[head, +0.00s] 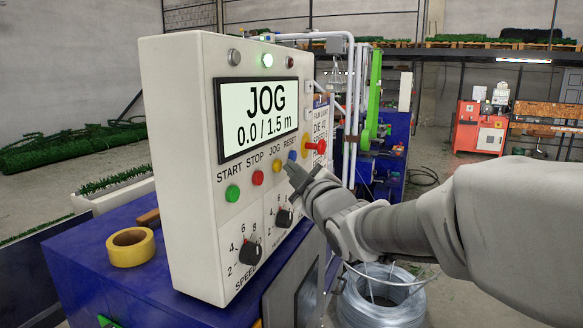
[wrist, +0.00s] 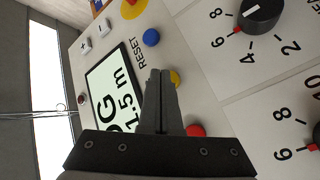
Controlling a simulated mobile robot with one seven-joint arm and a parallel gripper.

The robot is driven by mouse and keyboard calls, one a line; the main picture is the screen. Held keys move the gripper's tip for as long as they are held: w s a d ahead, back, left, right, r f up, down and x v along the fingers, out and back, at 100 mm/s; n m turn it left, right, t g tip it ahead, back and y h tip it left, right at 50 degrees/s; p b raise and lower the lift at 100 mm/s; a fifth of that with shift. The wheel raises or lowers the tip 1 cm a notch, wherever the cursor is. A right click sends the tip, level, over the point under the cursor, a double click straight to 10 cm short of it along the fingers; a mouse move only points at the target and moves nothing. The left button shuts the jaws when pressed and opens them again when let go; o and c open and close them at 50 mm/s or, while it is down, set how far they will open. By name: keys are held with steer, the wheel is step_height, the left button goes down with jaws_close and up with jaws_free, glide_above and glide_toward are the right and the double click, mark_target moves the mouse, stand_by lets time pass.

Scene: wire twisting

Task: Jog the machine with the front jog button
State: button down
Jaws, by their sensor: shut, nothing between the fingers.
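The yellow jog button (head: 277,167) sits under the JOG label on the pale control panel (head: 187,150), between the red stop button (head: 258,178) and blue reset button (head: 292,156). My gripper (head: 292,168) is shut and empty, its tips just right of the jog button, close to the panel. In the wrist view, the closed fingertips (wrist: 160,73) lie beside the jog button (wrist: 175,77), hiding part of it. I cannot tell whether they touch the panel. The display (head: 257,115) reads JOG, 0.0 / 1.5 m.
A green start button (head: 232,193) and two black dials, one being the speed dial (head: 250,250), lie below. A red-and-yellow knob (head: 315,146) sticks out at the right. A yellow tape roll (head: 130,247) lies on the blue cabinet. A wire coil (head: 380,300) stands below my arm.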

steer(key=shift+s+d, duration=0.15)
steer(key=shift+d, duration=0.15)
steer(key=shift+s+d+p, duration=0.1)
steer(key=shift+s+d, duration=0.2)
steer(key=shift+d, duration=0.5)
steer(key=shift+s+d+p, duration=0.1)
steer(key=shift+s+d, duration=0.25)
steer(key=shift+d, duration=0.4)
steer(key=shift+s+d+p, duration=0.1)
steer(key=shift+s+d, duration=0.2)
steer(key=shift+d, duration=0.5)
steer(key=s+d+f+m+g+h, duration=0.4)
steer(key=s+d+f+m+h, duration=0.3)
steer(key=s+d+m, duration=0.15)
steer(key=s+f+m+g, duration=0.2)
steer(key=s+f+g, duration=0.2)
steer(key=s, duration=0.6)
steer(key=s+d+f+m+g, duration=0.1)
steer(key=s+f+m+g, duration=0.2)
steer(key=s, duration=0.6)
step_height(320, 180, down, 2)
steer(key=shift+s+f+m+g, duration=0.2)
steer(key=shift+s+m+g, duration=0.15)
steer(key=shift+s+g, duration=0.05)
